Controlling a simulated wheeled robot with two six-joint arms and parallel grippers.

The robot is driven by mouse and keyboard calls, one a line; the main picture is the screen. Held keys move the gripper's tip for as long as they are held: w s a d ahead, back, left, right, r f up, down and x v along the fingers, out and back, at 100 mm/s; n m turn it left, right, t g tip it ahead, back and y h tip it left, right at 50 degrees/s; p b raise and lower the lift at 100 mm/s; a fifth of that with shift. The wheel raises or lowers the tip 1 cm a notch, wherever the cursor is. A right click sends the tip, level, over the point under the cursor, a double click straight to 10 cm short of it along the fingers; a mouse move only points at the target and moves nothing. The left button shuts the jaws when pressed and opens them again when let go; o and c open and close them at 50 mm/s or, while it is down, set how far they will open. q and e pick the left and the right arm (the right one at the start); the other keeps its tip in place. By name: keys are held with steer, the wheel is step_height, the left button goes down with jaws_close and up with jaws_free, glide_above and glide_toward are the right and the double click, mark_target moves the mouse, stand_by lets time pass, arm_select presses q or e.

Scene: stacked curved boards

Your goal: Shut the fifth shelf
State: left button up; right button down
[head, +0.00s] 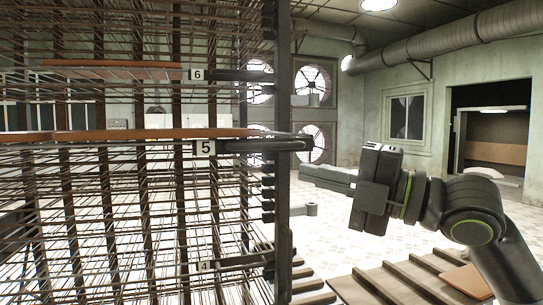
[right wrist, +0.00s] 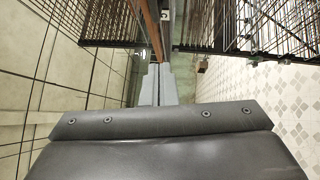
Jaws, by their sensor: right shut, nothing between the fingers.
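The fifth shelf is a wire-grid shelf with a label "5" (head: 206,148) at its corner. A dark arm (head: 265,145) runs right from the label and reaches past the upright post, farther than the arms at labels 6 and 4. A brown board edge (head: 120,135) lies along this level. My right gripper (head: 305,171) is right of the post, slightly below the shelf arm's end, its fingers pointing left. In the right wrist view its grey fingers (right wrist: 157,84) are together and empty, with a brown edge beyond them. I cannot tell whether they touch the shelf. My left gripper is not in view.
The shelf labelled 6 (head: 198,74) is above and the shelf labelled 4 (head: 205,267) below. A dark upright post (head: 283,190) stands at the rack's right side. Slatted brown boards (head: 405,283) lie low at the front right.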

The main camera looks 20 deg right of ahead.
steer(key=w+d+p+x, duration=0.1)
steer(key=p+x, duration=0.6)
steer(key=x, duration=0.5)
steer(key=shift+w+r+n, duration=0.3)
steer(key=shift+r, duration=0.05)
steer(key=shift+w+a, duration=0.1)
stand_by(0.5)
